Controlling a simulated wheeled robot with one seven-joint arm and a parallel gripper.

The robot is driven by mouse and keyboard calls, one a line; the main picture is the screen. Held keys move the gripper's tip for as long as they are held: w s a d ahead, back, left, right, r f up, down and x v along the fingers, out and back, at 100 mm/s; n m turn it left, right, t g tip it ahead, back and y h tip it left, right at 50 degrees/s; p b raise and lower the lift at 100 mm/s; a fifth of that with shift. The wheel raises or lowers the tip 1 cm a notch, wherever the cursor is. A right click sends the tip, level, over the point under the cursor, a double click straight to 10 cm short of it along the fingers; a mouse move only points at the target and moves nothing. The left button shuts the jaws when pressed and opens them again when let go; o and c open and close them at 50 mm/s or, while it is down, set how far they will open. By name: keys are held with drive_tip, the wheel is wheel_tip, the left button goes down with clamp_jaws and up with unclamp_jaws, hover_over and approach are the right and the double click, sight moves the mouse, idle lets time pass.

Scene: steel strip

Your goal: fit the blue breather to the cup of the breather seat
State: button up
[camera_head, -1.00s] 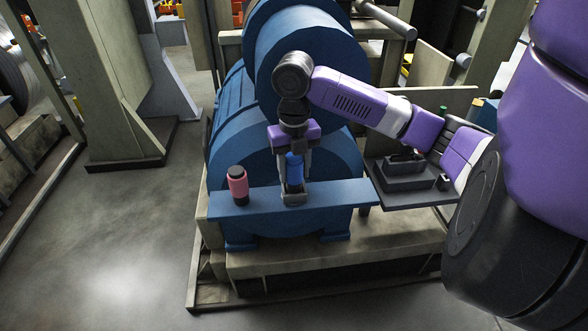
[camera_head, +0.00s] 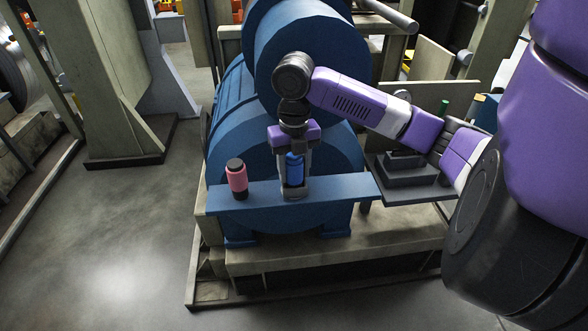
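The blue breather (camera_head: 295,169) is a small upright cylinder between the two fingers of my gripper (camera_head: 295,190). The fingers are closed against its sides, pointing down. It is over the middle of a blue shelf (camera_head: 345,187). The grey breather seat (camera_head: 296,196) shows only in part between and below the fingertips. Its cup is hidden by the fingers and the breather, so I cannot tell whether the breather's lower end is in it.
A pink cylinder with dark ends (camera_head: 237,179) stands on the shelf left of my gripper. Large blue drums (camera_head: 300,50) rise close behind. A dark side table (camera_head: 410,180) with dark blocks is at the right. The floor at left is clear.

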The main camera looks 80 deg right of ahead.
drive_tip(key=o, duration=0.4)
drive_tip(key=shift+o, duration=0.2)
wheel_tip(320, 180, up, 8)
drive_tip(key=shift+f, duration=0.1)
drive_tip(key=shift+s, duration=0.1)
idle(0.7)
